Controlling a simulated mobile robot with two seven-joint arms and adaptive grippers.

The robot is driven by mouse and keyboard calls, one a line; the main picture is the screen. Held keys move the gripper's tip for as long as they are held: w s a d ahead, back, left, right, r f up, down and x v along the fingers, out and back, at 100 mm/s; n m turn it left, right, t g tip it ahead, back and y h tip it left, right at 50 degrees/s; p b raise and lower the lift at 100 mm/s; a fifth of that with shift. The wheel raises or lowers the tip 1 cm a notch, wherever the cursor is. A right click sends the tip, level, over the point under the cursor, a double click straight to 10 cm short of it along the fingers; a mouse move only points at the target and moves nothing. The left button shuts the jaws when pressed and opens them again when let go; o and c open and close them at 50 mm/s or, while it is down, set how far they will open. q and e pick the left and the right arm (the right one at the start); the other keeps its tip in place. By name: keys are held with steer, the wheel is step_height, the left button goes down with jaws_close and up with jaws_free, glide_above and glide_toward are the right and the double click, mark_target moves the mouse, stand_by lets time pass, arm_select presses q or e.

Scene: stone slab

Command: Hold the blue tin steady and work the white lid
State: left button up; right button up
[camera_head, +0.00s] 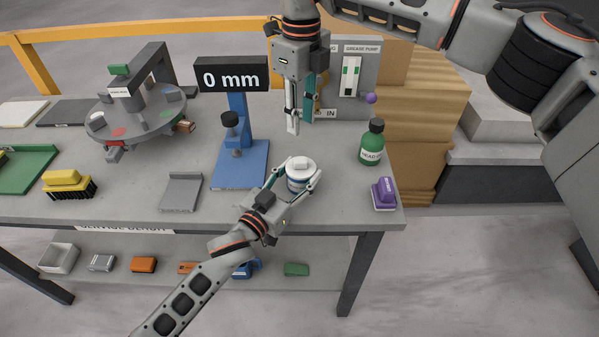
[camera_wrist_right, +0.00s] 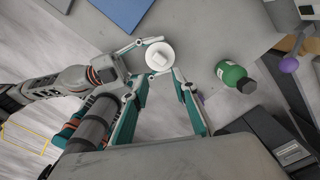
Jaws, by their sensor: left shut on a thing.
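The blue tin (camera_head: 298,184), white with a blue band, stands upright near the front edge of the grey bench. The white lid (camera_head: 301,163) sits on top of it, with a raised square knob. My left gripper (camera_head: 299,173) is shut on the tin's sides. My right gripper (camera_head: 300,125) points down above and behind the tin, open and empty, apart from the lid. In the right wrist view the lid (camera_wrist_right: 160,57) shows from above, just beyond the parted fingertips of my right gripper (camera_wrist_right: 159,76). It hides most of the tin there.
A green bottle (camera_head: 372,144) and a purple block (camera_head: 384,194) stand right of the tin. A blue gauge stand (camera_head: 240,165) reading 0 mm and a grey plate (camera_head: 181,192) are to its left. A grease pump panel (camera_head: 352,80) stands behind. The bench front edge is close.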

mark_target(301, 160)
steer(key=o, duration=0.4)
steer(key=shift+o, duration=0.2)
step_height(301, 160, down, 11)
steer(key=m+t, duration=0.1)
steer(key=m, duration=0.9)
steer(key=shift+s+f+t, duration=0.1)
steer(key=shift+f+t, duration=0.1)
steer(key=shift+t, duration=0.2)
jaws_close()
